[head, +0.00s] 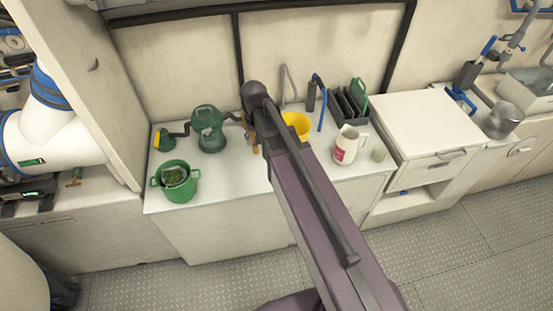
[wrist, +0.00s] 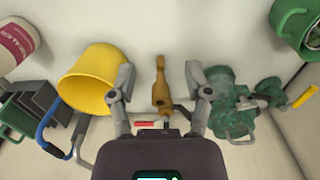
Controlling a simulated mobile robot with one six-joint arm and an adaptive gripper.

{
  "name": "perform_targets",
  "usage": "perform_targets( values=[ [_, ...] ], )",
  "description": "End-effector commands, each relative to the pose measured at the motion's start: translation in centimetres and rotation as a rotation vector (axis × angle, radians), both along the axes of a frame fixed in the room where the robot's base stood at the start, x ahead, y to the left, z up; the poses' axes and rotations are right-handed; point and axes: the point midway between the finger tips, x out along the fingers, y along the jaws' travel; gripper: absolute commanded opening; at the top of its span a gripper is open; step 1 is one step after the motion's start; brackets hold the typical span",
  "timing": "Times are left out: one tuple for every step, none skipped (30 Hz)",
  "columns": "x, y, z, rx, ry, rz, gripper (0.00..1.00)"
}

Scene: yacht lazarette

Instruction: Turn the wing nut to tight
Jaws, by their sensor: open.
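A brass-coloured fitting (wrist: 161,92) stands in the wrist view between the two fingers of my gripper (wrist: 161,80), with a gap on both sides. My gripper is open and empty. I cannot make out a separate wing nut; it may be part of this fitting or of the green machine beside it. In the head view a small part of the fitting (head: 250,136) shows beside my arm, which hides the rest and most of the gripper. The green machine (head: 208,130) with a crank stands to its left; in the wrist view it (wrist: 228,90) is right of the fingers.
A yellow bucket (wrist: 88,78) stands close to the left finger in the wrist view. A green pot (head: 175,182), a white jug (head: 348,145) and a dark rack (head: 346,103) are on the white counter (head: 230,185). A red-handled part (wrist: 144,124) lies behind the fingers.

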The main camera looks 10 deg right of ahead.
Motion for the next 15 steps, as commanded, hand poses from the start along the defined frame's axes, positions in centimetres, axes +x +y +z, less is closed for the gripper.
perform_targets(
  values=[
    [-0.9, -0.5, -0.4, 0.0, 0.0, 0.0, 0.64],
    [-1.2, -0.7, -0.5, 0.0, 0.0, 0.001, 0.64],
    [-1.7, -1.1, -0.7, 0.0, 0.0, 0.002, 0.64],
    [-2.0, -1.3, -0.8, 0.0, 0.0, 0.003, 0.64],
    [-2.3, -1.5, -0.9, 0.0, 0.0, 0.005, 0.64],
    [-2.7, -1.8, -1.1, 0.0, 0.0, 0.006, 0.64],
    [-3.1, -2.0, -1.2, 0.0, 0.0, 0.007, 0.64],
    [-3.4, -2.3, -1.3, 0.0, 0.0, 0.008, 0.64],
    [-3.9, -2.5, -1.5, 0.0, 0.0, 0.009, 0.64],
    [-4.2, -2.8, -1.6, 0.0, 0.0, 0.011, 0.64],
    [-4.5, -3.0, -1.7, 0.0, 0.0, 0.012, 0.64],
    [-4.9, -3.3, -1.9, 0.0, 0.0, 0.013, 0.64],
    [-5.2, -3.4, -2.0, 0.0, 0.0, 0.013, 0.64],
    [-5.5, -3.6, -2.1, 0.0, 0.0, 0.014, 0.64],
    [-5.8, -3.8, -2.2, 0.0, 0.0, 0.015, 0.64]
  ],
)
